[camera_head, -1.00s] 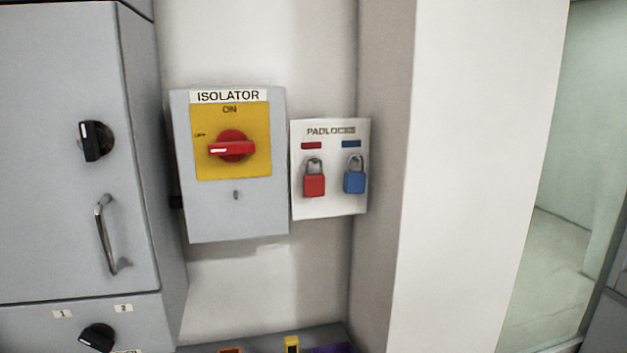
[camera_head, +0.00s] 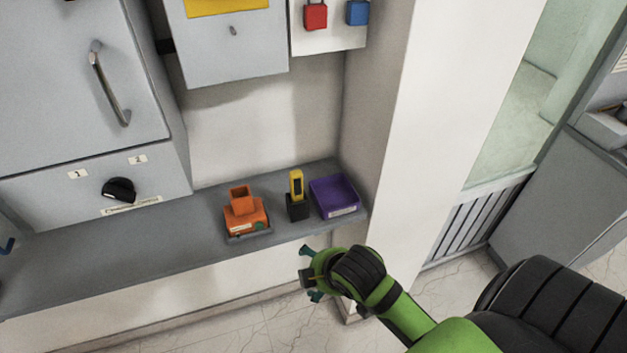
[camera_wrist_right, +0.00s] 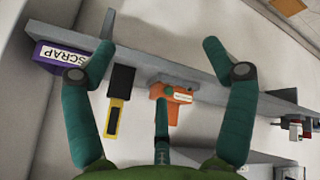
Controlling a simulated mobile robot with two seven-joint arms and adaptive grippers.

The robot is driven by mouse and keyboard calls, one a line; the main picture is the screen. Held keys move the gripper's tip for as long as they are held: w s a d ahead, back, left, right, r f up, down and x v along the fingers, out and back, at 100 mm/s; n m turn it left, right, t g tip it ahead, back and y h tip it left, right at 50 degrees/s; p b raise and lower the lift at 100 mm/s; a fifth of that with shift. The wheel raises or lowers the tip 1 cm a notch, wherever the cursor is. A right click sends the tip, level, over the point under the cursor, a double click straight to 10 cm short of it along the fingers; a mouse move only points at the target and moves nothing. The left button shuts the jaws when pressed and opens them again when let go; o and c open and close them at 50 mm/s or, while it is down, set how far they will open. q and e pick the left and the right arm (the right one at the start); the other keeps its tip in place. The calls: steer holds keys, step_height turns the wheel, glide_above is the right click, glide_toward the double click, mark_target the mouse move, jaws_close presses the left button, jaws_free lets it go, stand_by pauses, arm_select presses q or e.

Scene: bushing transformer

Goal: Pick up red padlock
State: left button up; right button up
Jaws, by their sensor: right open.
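The red padlock (camera_head: 316,16) hangs on the white padlock board (camera_head: 330,38) at the top of the head view. The view's top edge cuts off the upper part of the padlock and board. A blue padlock (camera_head: 358,13) hangs to its right. My right gripper (camera_head: 308,274) is open and empty, well below the board and in front of the shelf. Its spread green fingers (camera_wrist_right: 158,52) also show in the right wrist view, where no padlock is seen. My left gripper cannot be made out.
A grey shelf (camera_head: 185,228) carries an orange device (camera_head: 245,217), a yellow and black tool (camera_head: 297,192) and a purple bin (camera_head: 334,196), marked SCRAP in the wrist view. The grey isolator box (camera_head: 235,60) is left of the board. A white pillar (camera_head: 450,90) stands to the right.

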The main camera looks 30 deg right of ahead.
steer(key=w+d+r+n+t, duration=0.3)
steer(key=w+r+n, duration=0.35)
steer(key=r, duration=0.35)
steer(key=n+t+h, duration=0.4)
steer(key=n+t, duration=0.4)
steer(key=n, duration=1)
glide_toward(313, 10)
steer(key=w, duration=0.3)
steer(key=p+x, duration=0.1)
steer(key=x, duration=0.1)
steer(key=p+x, duration=0.1)
steer(key=x, duration=0.1)
steer(key=p+x, duration=0.1)
steer(key=x, duration=0.1)
steer(key=shift+s+d+r, duration=0.1)
steer(key=shift+d+r, duration=0.05)
steer(key=shift+d, duration=0.2)
steer(key=shift+w+d+p, duration=0.1)
steer(key=shift+w+p, duration=0.2)
steer(key=shift+w, duration=0.35)
arm_select(q)
steer(key=r, duration=0.3)
steer(key=shift+w+a+r, duration=0.35)
arm_select(e)
steer(key=c, duration=1.4)
